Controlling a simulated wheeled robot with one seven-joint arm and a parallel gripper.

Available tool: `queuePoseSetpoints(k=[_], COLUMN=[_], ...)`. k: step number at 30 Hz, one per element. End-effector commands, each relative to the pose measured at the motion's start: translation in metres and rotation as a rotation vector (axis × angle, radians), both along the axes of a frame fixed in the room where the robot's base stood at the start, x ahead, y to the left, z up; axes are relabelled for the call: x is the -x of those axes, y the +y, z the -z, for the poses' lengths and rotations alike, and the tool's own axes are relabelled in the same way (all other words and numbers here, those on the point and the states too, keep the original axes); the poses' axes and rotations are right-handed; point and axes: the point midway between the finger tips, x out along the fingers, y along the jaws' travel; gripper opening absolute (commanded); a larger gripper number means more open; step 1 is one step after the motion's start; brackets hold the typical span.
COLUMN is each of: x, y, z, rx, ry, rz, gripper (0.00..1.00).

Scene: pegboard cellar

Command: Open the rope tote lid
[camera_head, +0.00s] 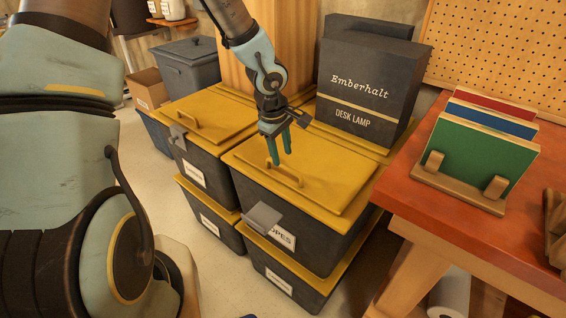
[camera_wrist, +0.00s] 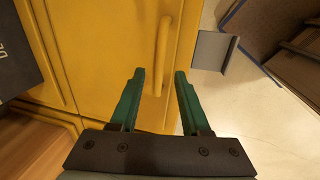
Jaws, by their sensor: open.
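The rope tote (camera_head: 304,227) is a dark grey bin whose front label ends in "OPES". Its yellow lid (camera_head: 325,183) lies closed on top and carries a yellow bar handle (camera_head: 284,175). A grey latch (camera_head: 262,217) sits at the front edge. I cannot tell whether a finger touches the handle or lid.
A dark "Emberhalt Desk Lamp" box (camera_head: 365,85) stands behind the lid, close to its back edge. Another yellow-lidded tote (camera_head: 200,115) is to the left. A red-topped bench (camera_head: 480,200) with a book rack (camera_head: 465,185) is at the right. Floor is clear in front.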

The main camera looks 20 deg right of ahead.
Motion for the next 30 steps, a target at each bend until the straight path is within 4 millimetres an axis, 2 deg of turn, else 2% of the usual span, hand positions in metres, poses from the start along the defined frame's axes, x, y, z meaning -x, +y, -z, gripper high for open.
queuePoseSetpoints(k=[3,7,19,30], x=[-0.001,-0.003,-0.004,-0.004], y=[-0.003,-0.005,-0.006,-0.006], z=[0.02,0.032,0.037,0.037], rx=[-0.001,-0.001,0.0,0.0], ry=[0.001,0.0,-0.001,-0.001], rz=[0.002,0.001,0.0,0.0], gripper=[0.47,0.47,0.46,0.04])
